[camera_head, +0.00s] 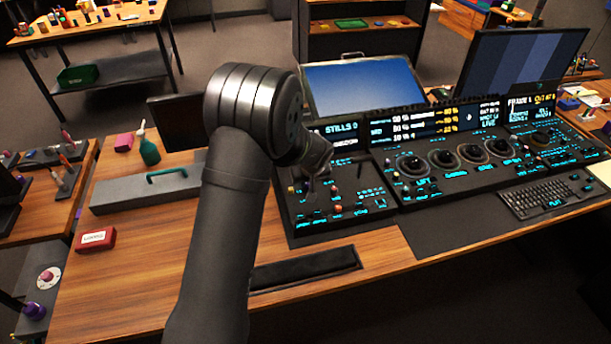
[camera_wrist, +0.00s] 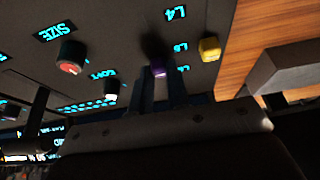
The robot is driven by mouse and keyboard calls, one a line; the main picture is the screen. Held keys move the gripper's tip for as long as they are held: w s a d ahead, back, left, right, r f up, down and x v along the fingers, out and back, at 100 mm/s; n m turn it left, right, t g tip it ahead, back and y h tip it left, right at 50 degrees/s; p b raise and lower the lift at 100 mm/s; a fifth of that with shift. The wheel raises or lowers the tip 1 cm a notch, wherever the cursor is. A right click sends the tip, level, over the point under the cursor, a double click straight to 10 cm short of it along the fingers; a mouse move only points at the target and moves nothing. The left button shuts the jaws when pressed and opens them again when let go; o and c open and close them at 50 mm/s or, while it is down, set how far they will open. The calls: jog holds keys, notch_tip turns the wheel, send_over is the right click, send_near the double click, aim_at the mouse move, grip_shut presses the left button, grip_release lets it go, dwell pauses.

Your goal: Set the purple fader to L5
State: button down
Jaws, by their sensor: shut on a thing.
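The purple fader (camera_wrist: 158,72) is a small cap on the dark panel in the wrist view. My gripper (camera_wrist: 159,77) is shut on it, with one finger on each side. A cyan L4 mark (camera_wrist: 175,12) stands above and right of the cap. Two smaller marks stand lower down, right of the fader; I cannot read clearly which one is L5. A dark shadow covers the panel just above the cap. In the head view my arm covers part of the left panel, and the purple fader cannot be made out there.
A yellow cap (camera_wrist: 209,47) stands close to the right of the purple one. A red-topped knob (camera_wrist: 70,57) and a white-topped knob (camera_wrist: 112,90) stand to the left. A monitor (camera_head: 362,88) rises behind the panel.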

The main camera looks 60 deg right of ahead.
jog(key=shift+s+a, duration=0.4)
jog(key=shift+s, duration=0.05)
jog(key=c, duration=1.4)
grip_release()
jog(key=shift+o, duration=0.2)
jog(key=shift+r, duration=0.1)
jog(key=v, duration=1.7)
jog(key=x, duration=1.7)
